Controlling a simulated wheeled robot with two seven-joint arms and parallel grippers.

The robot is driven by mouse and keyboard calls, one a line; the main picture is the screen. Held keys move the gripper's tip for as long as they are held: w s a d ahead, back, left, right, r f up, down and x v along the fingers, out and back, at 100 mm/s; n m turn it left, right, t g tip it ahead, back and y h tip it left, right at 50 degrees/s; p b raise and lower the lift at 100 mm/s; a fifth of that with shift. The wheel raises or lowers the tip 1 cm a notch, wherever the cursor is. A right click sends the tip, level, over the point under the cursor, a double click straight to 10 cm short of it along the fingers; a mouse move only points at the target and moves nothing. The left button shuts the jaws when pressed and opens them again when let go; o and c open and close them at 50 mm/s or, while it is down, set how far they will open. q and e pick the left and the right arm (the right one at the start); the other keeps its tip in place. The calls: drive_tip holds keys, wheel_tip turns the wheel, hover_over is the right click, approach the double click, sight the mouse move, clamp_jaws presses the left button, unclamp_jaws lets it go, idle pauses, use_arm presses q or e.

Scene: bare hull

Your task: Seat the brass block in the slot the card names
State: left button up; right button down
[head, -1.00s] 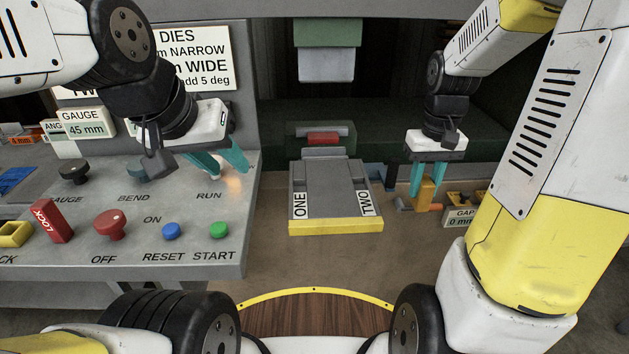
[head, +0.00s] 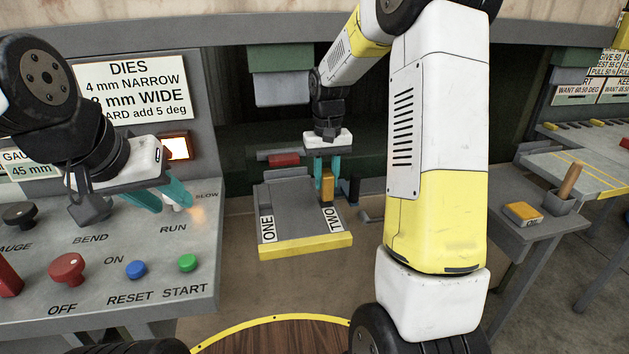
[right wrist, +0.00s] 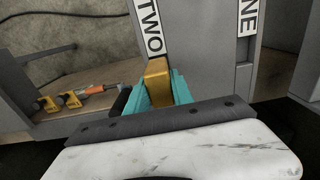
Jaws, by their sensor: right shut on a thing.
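My right gripper (head: 322,175) is shut on the brass block (head: 327,186), held upright over the TWO side of the grey slotted bed (head: 285,208). In the right wrist view the block (right wrist: 157,82) sits between the teal fingers, near the TWO label (right wrist: 149,28). Whether it touches the bed cannot be told. Labels ONE (head: 268,229) and TWO (head: 335,219) mark the bed's front. The DIES card (head: 133,88) reads 4 mm narrow, 8 mm wide; I see no slot name on it.
The control panel at the left has a red knob (head: 68,268), a blue button (head: 136,270) and a green button (head: 187,263). A grey press block (head: 282,90) hangs above the bed. A side table (head: 520,190) stands at the right. Orange-handled tools (right wrist: 100,88) lie beside the bed.

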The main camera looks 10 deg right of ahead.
sight(325, 189)
drive_tip(key=shift+w+a, duration=0.1)
drive_tip(key=shift+w, duration=0.1)
drive_tip(key=shift+f, duration=1.7)
drive_tip(key=shift+f, duration=0.15)
drive_tip(key=c, duration=1.1)
unclamp_jaws()
